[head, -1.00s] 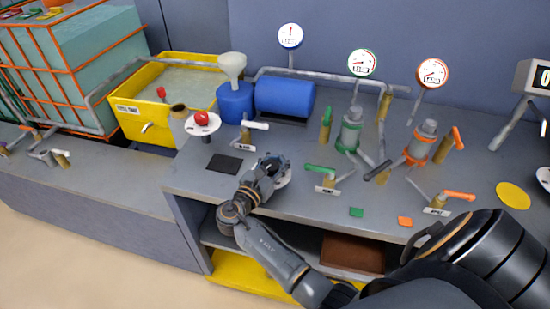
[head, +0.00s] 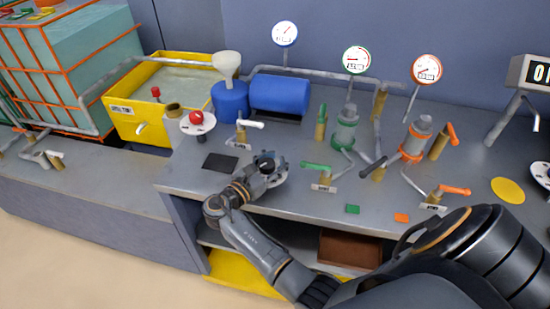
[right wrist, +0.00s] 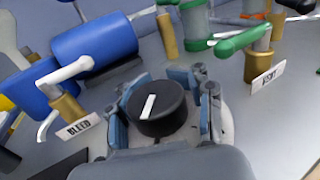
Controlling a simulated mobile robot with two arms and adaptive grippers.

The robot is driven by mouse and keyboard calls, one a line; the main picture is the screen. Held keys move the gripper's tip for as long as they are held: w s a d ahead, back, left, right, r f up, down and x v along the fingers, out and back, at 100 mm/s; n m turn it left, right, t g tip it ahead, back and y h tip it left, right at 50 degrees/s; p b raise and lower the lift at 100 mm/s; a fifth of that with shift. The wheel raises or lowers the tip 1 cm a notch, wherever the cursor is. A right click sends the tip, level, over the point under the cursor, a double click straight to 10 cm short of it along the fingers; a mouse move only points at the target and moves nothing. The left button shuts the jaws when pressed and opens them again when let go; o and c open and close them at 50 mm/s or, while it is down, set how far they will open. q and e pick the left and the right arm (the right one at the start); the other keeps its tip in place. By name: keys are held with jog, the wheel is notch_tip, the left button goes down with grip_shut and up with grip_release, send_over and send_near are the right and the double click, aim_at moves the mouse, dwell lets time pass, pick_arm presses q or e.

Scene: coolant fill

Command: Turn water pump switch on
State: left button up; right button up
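The water pump switch is a round black knob with a white pointer bar, seen in the right wrist view (right wrist: 158,108). The bar tilts slightly right of vertical. My right gripper (right wrist: 165,112) has its blue-padded fingers on both sides of the knob, close against it. In the head view, the right gripper (head: 266,168) is over the front of the bench, with the knob's dark top (head: 267,165) between its fingers. A pale round plate (head: 280,178) under the gripper is partly hidden. My left gripper is out of view.
The BLEED valve (head: 243,130) with a white handle and the green-handled VENT valve (head: 322,174) flank the gripper. A blue tank (head: 280,95) and gauges (head: 285,33) stand behind. A red button (head: 197,117) is to the left. A dark pad (head: 220,162) lies flat nearby.

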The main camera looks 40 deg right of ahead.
aim_at(262, 172)
jog(key=shift+v, duration=3.75)
jog(key=shift+r, duration=0.1)
